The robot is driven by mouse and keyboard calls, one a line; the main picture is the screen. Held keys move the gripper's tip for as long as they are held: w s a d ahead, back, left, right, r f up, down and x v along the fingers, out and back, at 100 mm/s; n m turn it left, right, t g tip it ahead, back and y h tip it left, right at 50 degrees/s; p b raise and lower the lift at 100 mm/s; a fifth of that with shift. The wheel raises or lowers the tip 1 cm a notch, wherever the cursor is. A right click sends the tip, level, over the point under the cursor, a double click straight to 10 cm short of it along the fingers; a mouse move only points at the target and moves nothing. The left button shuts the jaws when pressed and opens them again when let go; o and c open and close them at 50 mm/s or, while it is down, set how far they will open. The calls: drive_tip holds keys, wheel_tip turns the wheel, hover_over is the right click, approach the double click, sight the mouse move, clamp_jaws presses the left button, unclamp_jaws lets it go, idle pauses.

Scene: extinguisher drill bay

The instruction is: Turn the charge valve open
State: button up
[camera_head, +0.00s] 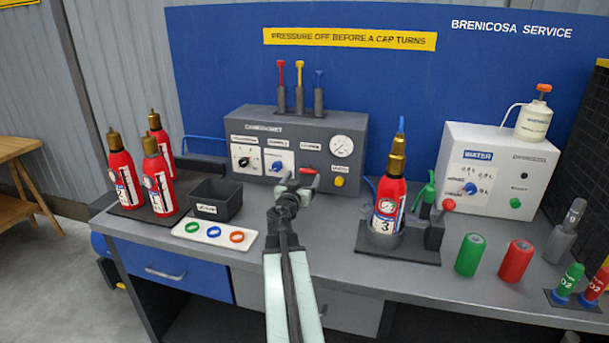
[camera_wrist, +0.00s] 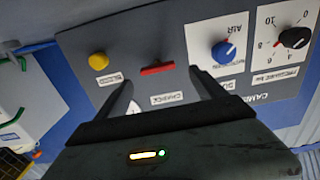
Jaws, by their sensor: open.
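The charge valve (camera_head: 309,171) is a red bar handle on the front of the grey control box (camera_head: 255,127). In the wrist view the red handle (camera_wrist: 157,69) lies nearly crosswise, above a label that appears to read CHARGE (camera_wrist: 167,98). My gripper (camera_head: 299,184) is open and empty in front of the box, close to the handle. In the wrist view its two fingers (camera_wrist: 164,82) stand to either side of the handle, with gaps at both ends. I cannot tell how far the fingertips are from the panel.
A blue AIR knob (camera_wrist: 223,51), a black pressure knob (camera_wrist: 294,37) and a yellow button (camera_wrist: 98,61) sit on the same panel. A gauge (camera_head: 341,146) is above right. An extinguisher (camera_head: 388,195) stands in a holder at right. A ring tray (camera_head: 214,230) lies at left.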

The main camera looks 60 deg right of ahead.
sight(307, 171)
drive_tip(key=x, duration=0.4)
drive_tip(key=shift+s+d, duration=0.1)
drive_tip(key=shift+d, duration=0.05)
drive_tip(key=c, duration=1.2)
drive_tip(key=shift+c, duration=0.8)
